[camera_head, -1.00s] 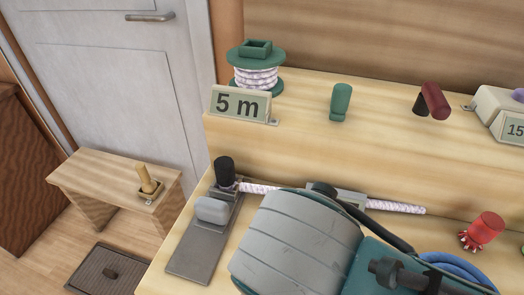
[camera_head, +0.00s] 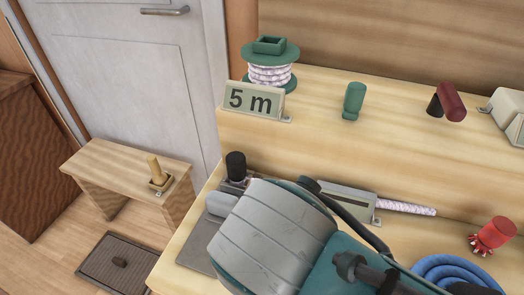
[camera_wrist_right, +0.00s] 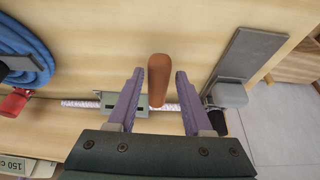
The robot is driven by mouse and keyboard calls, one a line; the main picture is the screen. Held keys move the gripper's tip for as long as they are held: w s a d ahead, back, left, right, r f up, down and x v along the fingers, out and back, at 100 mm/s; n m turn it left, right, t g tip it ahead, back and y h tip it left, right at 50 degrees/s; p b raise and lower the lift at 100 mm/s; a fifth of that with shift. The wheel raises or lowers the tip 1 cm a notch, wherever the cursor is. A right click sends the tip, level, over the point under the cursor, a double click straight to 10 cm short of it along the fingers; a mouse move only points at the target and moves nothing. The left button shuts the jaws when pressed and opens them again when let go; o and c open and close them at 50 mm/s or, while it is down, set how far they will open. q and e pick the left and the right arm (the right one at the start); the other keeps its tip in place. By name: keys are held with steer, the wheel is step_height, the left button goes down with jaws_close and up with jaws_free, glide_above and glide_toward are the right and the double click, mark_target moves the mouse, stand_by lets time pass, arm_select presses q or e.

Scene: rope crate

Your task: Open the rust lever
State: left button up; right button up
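The rust lever (camera_wrist_right: 159,80) is a rounded orange-brown handle in the right wrist view. It stands by the grey-green rope clutch (camera_wrist_right: 112,108), through which a white-and-pink rope (camera_wrist_right: 80,103) runs. My right gripper (camera_wrist_right: 160,72) is open, with one purple finger on each side of the lever and a visible gap to both. Whether the lever lies at fingertip depth is hard to tell. In the head view my arm hides the lever and the gripper fingers; the clutch (camera_head: 345,200) shows beside it. My left gripper is not in view.
A grey plate with a grey block (camera_wrist_right: 232,94) and a black post (camera_head: 236,166) is beside the clutch. A blue rope coil (camera_head: 452,272) and red knob (camera_head: 493,235) lie to the right. A shelf behind holds a green spool (camera_head: 270,66) and "5 m" sign (camera_head: 252,101).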

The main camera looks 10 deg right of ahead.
steer(key=shift+o, duration=0.9)
steer(key=p+v, duration=0.3)
steer(key=v, duration=0.7)
